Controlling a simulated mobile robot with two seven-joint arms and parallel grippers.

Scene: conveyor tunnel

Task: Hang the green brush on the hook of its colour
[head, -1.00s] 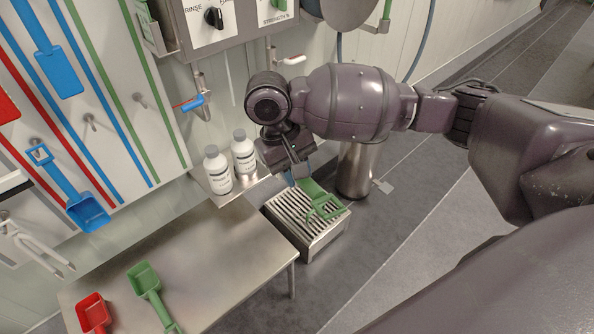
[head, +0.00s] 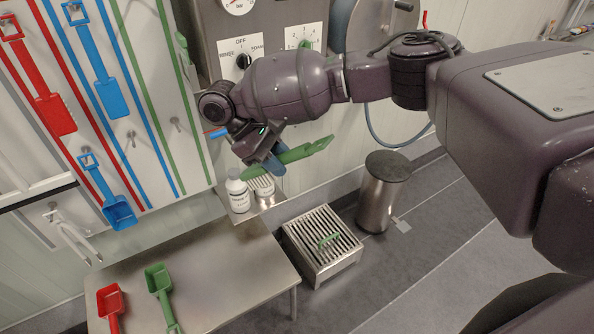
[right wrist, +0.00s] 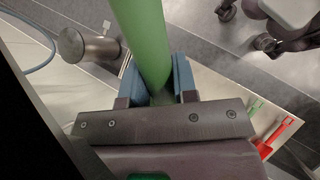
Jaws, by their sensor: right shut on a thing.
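My right gripper (head: 268,163) is shut on the green brush (head: 302,151), which it holds in the air above the small shelf, its far end pointing right. In the right wrist view the brush's green shaft (right wrist: 143,40) runs between the blue fingertips (right wrist: 165,82). Part of the brush is hidden by the gripper. The wall board carries red, blue and green stripe pairs. A bare hook (head: 176,124) sits between the green stripes, to the left of the gripper. My left gripper is not in view.
Blue and red tools hang on the board's left. A bench (head: 215,275) holds a red scoop (head: 110,299) and green scoop (head: 158,282). White bottles (head: 238,194) stand below the gripper. A floor grate (head: 318,260) bears a small green item (head: 328,240). A metal bin (head: 385,195) stands right.

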